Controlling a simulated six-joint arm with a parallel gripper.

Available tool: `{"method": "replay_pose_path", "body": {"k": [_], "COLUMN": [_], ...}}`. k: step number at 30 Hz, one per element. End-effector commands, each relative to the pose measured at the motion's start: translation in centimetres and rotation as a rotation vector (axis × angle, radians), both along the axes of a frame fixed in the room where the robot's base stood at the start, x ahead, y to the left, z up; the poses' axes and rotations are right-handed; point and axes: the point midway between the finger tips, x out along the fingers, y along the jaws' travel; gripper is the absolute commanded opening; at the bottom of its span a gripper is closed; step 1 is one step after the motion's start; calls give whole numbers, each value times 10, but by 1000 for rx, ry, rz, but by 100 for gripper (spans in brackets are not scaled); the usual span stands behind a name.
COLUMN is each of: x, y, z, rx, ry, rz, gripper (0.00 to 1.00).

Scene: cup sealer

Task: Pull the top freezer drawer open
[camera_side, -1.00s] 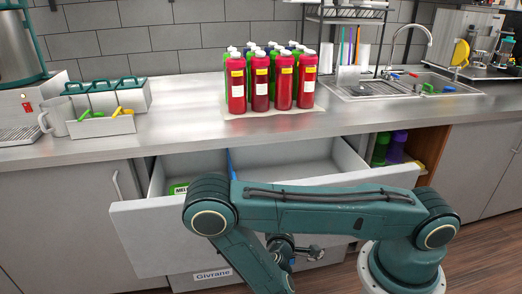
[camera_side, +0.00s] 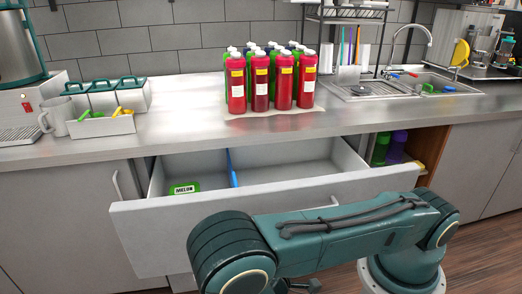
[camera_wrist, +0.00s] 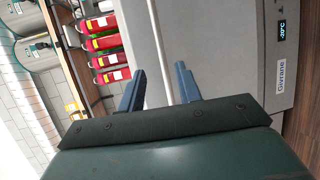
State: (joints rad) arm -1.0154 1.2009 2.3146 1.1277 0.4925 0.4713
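The top freezer drawer (camera_side: 150,225) stands open, pulled out from under the counter, with its grey front toward the side camera. A green tub labelled MELON (camera_side: 184,188) and a blue divider (camera_side: 231,168) are inside. In the wrist view the drawer front (camera_wrist: 215,50) is close to my gripper (camera_wrist: 160,72). The two blue fingers are apart, one on each side of a pale bar (camera_wrist: 157,40) that looks like the drawer handle. I cannot tell whether they touch it. In the side view my arm hides the fingers.
Red bottles (camera_side: 283,80) stand in rows on the counter (camera_side: 180,120). A caddy (camera_side: 103,125) and a mug (camera_side: 55,115) are at the left, a sink (camera_side: 430,85) at the right. An open cabinet with green and purple bottles (camera_side: 396,147) is right of the drawer.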

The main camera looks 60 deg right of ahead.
Motion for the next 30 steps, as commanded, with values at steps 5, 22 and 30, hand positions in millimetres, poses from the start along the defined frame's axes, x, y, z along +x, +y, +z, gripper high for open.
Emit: {"method": "replay_pose_path", "body": {"k": [5, 22, 30], "x": [-5, -6, -5], "y": [12, 15, 13], "z": [2, 4, 14], "rx": [1, 9, 101], "ry": [0, 2, 23], "rz": [3, -8, -91], "gripper": [34, 34, 34]}}
